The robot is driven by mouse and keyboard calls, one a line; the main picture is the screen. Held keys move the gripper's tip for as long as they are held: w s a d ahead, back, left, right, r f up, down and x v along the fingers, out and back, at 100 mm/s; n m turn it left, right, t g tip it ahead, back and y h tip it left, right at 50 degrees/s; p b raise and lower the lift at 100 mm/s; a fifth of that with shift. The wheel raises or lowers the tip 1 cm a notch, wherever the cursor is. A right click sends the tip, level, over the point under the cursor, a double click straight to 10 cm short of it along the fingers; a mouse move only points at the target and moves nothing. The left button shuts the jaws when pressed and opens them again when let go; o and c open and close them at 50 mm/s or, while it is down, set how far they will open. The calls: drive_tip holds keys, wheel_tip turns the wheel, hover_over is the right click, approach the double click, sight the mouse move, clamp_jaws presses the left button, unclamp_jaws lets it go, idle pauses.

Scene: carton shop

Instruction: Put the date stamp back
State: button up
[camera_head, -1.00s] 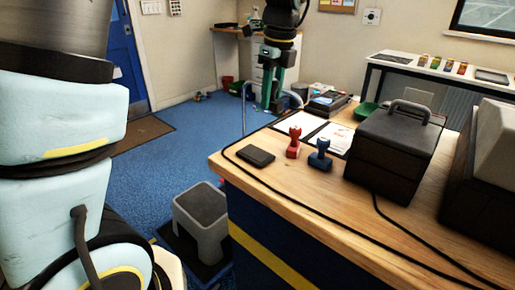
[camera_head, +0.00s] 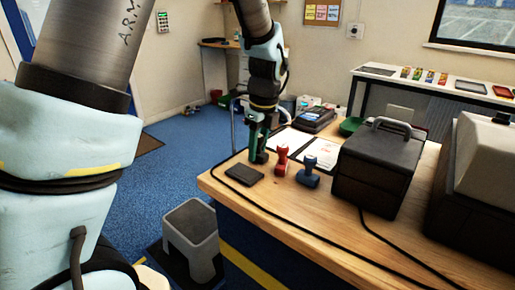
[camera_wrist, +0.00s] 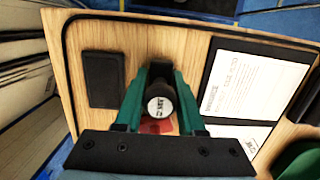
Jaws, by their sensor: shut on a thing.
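My gripper (camera_head: 262,138) is shut on a black stamp (camera_head: 260,156) near the desk's left end. In the wrist view the green fingers stand on either side of the stamp's dark handle (camera_wrist: 158,88), which has a round white label on top. I take it for the date stamp. Its base is hidden in that view, and I cannot tell whether it touches the desk. A dark ink pad (camera_head: 244,174) lies in front of it to the left. A red stamp (camera_head: 282,160) stands just to its right, and a blue stamp (camera_head: 308,173) farther right.
The wooden desk (camera_head: 268,202) has a black edge cord. Printed sheets on dark boards (camera_head: 318,153) lie behind the stamps. A black box with a handle (camera_head: 380,165) stands to the right, and a green bowl (camera_head: 350,126) behind it. A grey step stool (camera_head: 190,238) is on the floor.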

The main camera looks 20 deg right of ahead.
sight(262, 137)
drive_tip(key=shift+f, duration=0.2)
drive_tip(key=o, duration=1)
drive_tip(key=shift+o, duration=0.2)
drive_tip(key=r, duration=0.4)
drive_tip(key=r+b, duration=0.1)
drive_tip(key=r, duration=0.3)
drive_tip(key=s+r, duration=0.1)
drive_tip(key=r, duration=0.3)
drive_tip(key=shift+s+d+r, duration=0.1)
drive_tip(key=shift+d+r, duration=0.1)
drive_tip(key=shift+d, duration=0.2)
drive_tip(key=w+a+f+n, duration=0.1)
drive_tip(key=a+f+n, duration=0.2)
drive_tip(key=a+n, duration=0.5)
drive_tip(key=w+a+f+n, duration=0.2)
drive_tip(key=a+f+n, duration=0.2)
drive_tip(key=a+n, duration=0.45)
drive_tip(key=s+a+f+n, duration=0.2)
drive_tip(key=s+a+n, duration=0.1)
drive_tip(key=a+n, duration=0.3)
drive_tip(key=s+a+f+n+h, duration=0.1)
drive_tip(key=s+a+f+n, duration=0.2)
drive_tip(key=a+n, duration=0.3)
drive_tip(key=shift+a, duration=1.15)
